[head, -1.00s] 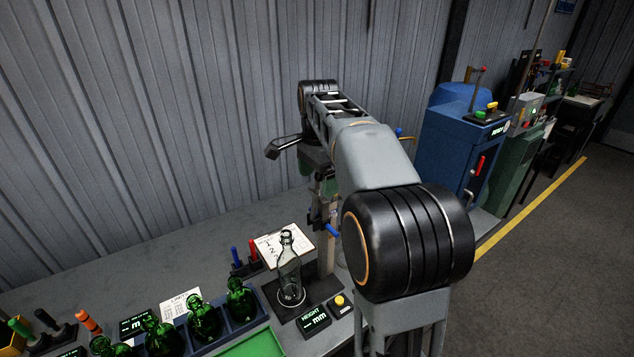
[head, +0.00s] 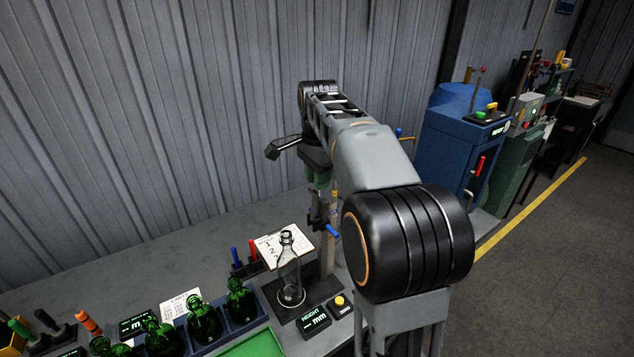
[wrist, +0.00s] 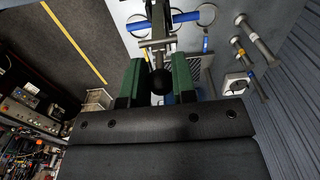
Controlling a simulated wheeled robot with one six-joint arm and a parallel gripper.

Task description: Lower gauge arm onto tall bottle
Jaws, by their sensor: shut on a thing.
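A tall clear bottle (head: 288,272) stands upright on the dark base of the height gauge. The gauge's post (head: 327,255) rises behind and right of it, with a carriage and a blue handle (head: 333,231). My gripper (head: 318,178) is above the bottle, at the upper part of the gauge. In the wrist view its green fingers (wrist: 157,82) are shut on a black ball knob (wrist: 158,88) of the gauge arm. The blue handle also shows in the wrist view (wrist: 165,21). The gauge arm's contact end is hard to make out; it looks clear of the bottle's mouth.
A height display (head: 314,320) showing dashes and a yellow button (head: 340,301) sit at the gauge's front. Green bottles (head: 205,320) stand in a rack to the left. Blue and red markers (head: 253,249) stand near a paper card (head: 275,242). A corrugated wall is behind.

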